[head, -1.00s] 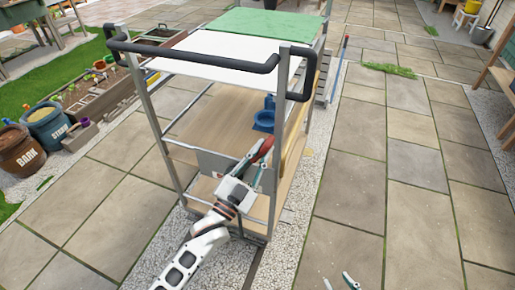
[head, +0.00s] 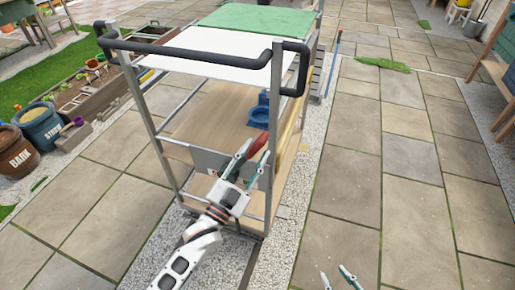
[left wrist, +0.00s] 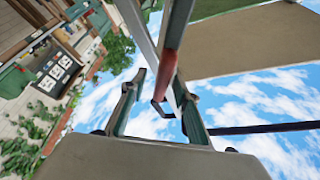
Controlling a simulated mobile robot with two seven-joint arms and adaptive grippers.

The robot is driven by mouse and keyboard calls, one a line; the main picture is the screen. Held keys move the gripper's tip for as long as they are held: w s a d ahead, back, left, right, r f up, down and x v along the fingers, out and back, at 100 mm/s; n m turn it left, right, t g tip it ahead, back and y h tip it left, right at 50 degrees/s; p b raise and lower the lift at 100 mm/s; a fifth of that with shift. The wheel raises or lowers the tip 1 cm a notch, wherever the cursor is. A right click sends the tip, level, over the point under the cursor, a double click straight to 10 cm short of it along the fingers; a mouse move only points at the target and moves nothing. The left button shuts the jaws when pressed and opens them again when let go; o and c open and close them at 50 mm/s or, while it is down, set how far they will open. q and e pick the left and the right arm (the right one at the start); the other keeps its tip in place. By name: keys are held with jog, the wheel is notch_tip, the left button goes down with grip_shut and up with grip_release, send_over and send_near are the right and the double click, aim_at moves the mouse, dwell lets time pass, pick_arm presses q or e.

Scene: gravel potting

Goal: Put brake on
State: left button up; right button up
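The metal cart (head: 158,150) stands in the middle of the head view, its black push handle (head: 190,48) towards me. A red lever (head: 258,139), seemingly the brake handle, is at the cart's near right post. A red bar (left wrist: 169,62) also shows in the left wrist view, behind and between the fingers. My left gripper (head: 256,150) is open just in front of the lever, its fingers apart. I cannot tell whether they touch it. My right gripper (head: 337,273) is open and empty at the bottom edge, over the paving.
A blue object (head: 260,113) sits on the cart's wooden middle shelf. The cart stands over a gravel strip (head: 300,185). Bark (head: 17,155) and another bin (head: 42,125) stand at the left.

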pick_arm(q)
jog(key=v, duration=1)
